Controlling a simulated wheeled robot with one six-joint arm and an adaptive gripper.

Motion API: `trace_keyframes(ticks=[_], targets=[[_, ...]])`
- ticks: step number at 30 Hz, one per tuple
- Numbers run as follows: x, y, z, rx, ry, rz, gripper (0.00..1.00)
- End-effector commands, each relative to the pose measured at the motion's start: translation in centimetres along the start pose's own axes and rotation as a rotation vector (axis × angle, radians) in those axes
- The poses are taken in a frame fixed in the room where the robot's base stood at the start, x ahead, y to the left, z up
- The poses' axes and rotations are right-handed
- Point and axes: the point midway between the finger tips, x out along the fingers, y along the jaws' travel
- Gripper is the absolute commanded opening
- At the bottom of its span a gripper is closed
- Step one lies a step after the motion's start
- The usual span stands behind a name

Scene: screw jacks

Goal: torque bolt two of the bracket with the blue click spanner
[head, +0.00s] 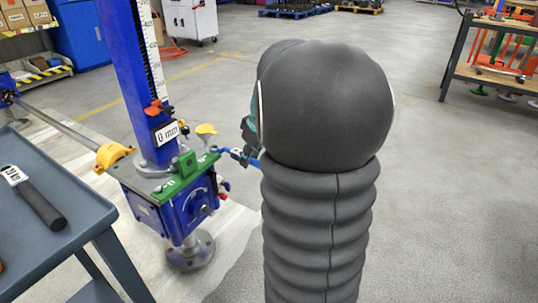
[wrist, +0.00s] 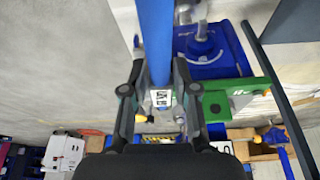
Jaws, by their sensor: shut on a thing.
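The blue click spanner (head: 236,153) reaches from my gripper (head: 250,143) towards the green bracket (head: 176,176) on the blue screw jack. In the wrist view my gripper (wrist: 158,97) is shut on the spanner, whose blue shaft (wrist: 155,40) passes between the fingers and shows a small scale window. The bracket (wrist: 240,98) is just right of the fingers there, with pale marks and a bolt. The spanner's working end is hard to make out. I cannot tell whether it sits on a bolt or which one. My dark arm hides part of the gripper in the head view.
The jack's tall column (head: 130,75) rises above the bracket, labelled "0 mm". A grey cart (head: 60,170) with a black-handled tool (head: 38,200) stands at left. Open floor lies behind.

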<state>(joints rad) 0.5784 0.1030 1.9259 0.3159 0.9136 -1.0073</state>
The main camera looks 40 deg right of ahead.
Motion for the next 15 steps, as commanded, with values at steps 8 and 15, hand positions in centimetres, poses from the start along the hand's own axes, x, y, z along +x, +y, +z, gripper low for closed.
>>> trace_keyframes(ticks=[8, 15], targets=[[1.2, 1.2, -3.1, -0.048, 0.000, -0.016, 0.00], [1.2, 4.2, -3.5, -0.240, 0.000, -0.084, 0.00]])
